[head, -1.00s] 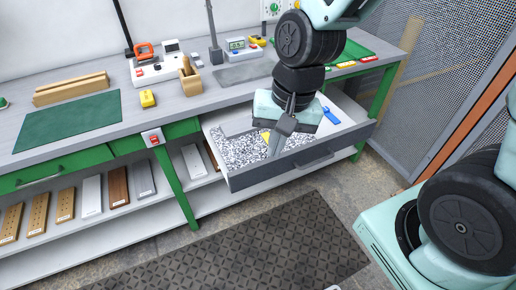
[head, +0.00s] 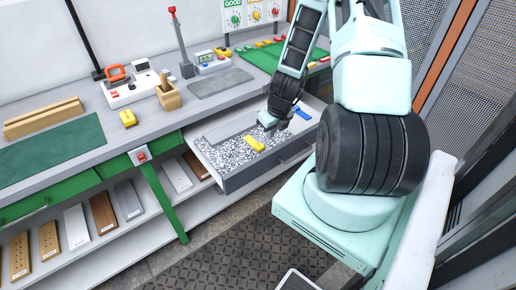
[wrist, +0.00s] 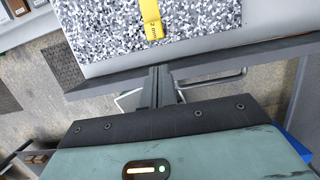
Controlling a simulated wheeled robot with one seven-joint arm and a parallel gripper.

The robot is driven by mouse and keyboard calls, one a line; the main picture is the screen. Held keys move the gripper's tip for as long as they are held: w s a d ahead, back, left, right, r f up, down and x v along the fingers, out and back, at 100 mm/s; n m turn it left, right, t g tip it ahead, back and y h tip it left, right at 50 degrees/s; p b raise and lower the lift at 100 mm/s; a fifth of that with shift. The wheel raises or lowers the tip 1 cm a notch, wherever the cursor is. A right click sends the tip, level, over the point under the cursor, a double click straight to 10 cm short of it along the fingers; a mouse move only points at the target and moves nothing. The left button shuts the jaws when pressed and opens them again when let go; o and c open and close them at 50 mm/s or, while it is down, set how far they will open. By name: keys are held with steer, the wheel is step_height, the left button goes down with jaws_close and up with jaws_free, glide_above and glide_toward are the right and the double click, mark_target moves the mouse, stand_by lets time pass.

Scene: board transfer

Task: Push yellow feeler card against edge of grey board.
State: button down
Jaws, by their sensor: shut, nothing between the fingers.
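The yellow feeler card (head: 255,144) lies on a grey-and-white speckled board (head: 225,154) inside the open drawer. In the wrist view the card (wrist: 152,20), marked 2 mm, runs up out of frame, and its near end lies close to the speckled board's (wrist: 100,38) near edge. My gripper (wrist: 158,70) is shut and empty, its fingertips just short of the card's near end in the picture; I cannot tell if they touch it. In the head view my gripper (head: 268,124) is small, at the card's far side, with its fingertips mostly hidden.
The drawer's front wall (head: 270,172) stands on the near side. A blue item (head: 303,112) lies at the drawer's right end. On the bench above are a grey mat (head: 220,82), a wooden block holder (head: 168,95) and a yellow block (head: 128,118). Boards line the shelf below.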

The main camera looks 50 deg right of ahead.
mark_target(258, 144)
steer(key=shift+p+x, duration=0.95)
steer(key=shift+x, duration=3.8)
steer(key=w, duration=0.2)
steer(key=w+d+b, duration=0.1)
steer(key=w, duration=0.1)
steer(key=shift+w+d, duration=0.1)
steer(key=shift+w, duration=0.2)
